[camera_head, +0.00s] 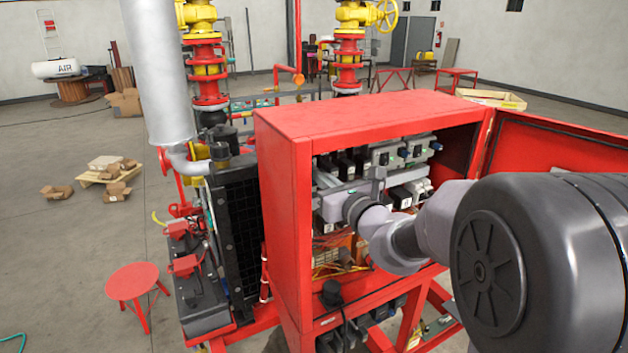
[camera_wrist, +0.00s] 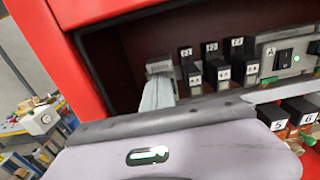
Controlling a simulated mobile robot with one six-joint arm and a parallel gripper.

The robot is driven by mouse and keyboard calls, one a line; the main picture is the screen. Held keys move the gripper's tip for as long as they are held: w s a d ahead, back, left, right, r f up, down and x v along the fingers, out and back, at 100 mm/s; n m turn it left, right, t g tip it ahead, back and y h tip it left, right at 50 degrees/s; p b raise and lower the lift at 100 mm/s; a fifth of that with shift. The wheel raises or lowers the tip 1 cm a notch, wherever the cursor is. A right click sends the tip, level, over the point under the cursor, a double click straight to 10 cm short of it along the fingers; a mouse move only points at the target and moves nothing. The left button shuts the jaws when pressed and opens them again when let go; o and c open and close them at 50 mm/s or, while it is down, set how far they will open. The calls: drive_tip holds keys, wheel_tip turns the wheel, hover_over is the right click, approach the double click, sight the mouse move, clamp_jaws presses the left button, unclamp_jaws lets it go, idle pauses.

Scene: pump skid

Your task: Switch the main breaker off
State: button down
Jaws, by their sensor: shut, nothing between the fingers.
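The open red cabinet (camera_head: 335,115) holds rows of electrical devices. In the wrist view, a grey switch unit marked A (camera_wrist: 285,58) with a black rocker and a green light sits at the right of the upper row. Several black blocks with white labels (camera_wrist: 222,72) stand to its left. I cannot tell which device is the main breaker. My gripper (camera_head: 377,178) is shut and empty inside the cabinet opening, in front of the devices. In the wrist view, a large grey body with a black edge fills the bottom and hides part of the lower row. I cannot tell whether the gripper touches anything.
The red cabinet door (camera_head: 560,150) stands open at the right, close to my arm. Lower-row devices with numbered labels (camera_wrist: 300,118) lie below the upper row. Orange wiring (camera_head: 330,262) is low in the cabinet. A red stool (camera_head: 132,281) stands on the floor at left.

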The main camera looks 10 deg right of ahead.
drive_tip(key=shift+f, duration=0.1)
drive_tip(key=b+v, duration=0.2)
drive_tip(key=v, duration=0.5)
drive_tip(key=shift+f, duration=0.4)
idle(0.5)
